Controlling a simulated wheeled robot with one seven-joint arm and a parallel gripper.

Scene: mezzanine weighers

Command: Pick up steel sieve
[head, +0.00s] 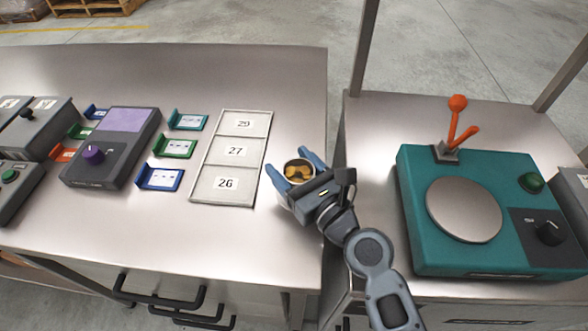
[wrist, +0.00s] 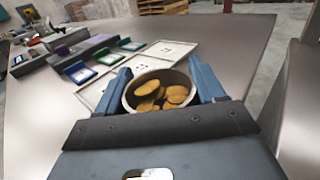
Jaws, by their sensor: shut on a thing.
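The steel sieve (head: 299,170) is a small round metal cup with several golden-brown flat pieces inside. It sits between the blue fingers of my gripper (head: 294,172), near the right edge of the left steel table. In the wrist view the sieve (wrist: 128,99) shows its rim and contents, with a finger of my gripper (wrist: 161,88) on each side. The gripper is shut on the sieve. The sieve's lower part is hidden by the gripper, so I cannot tell whether it touches the table.
A numbered tray (head: 258,158) with three cells lies just left of the sieve. Coloured card holders (head: 174,147) and a grey device with a purple knob (head: 108,150) stand further left. A teal scale (head: 485,255) with orange levers stands on the right table, across a gap.

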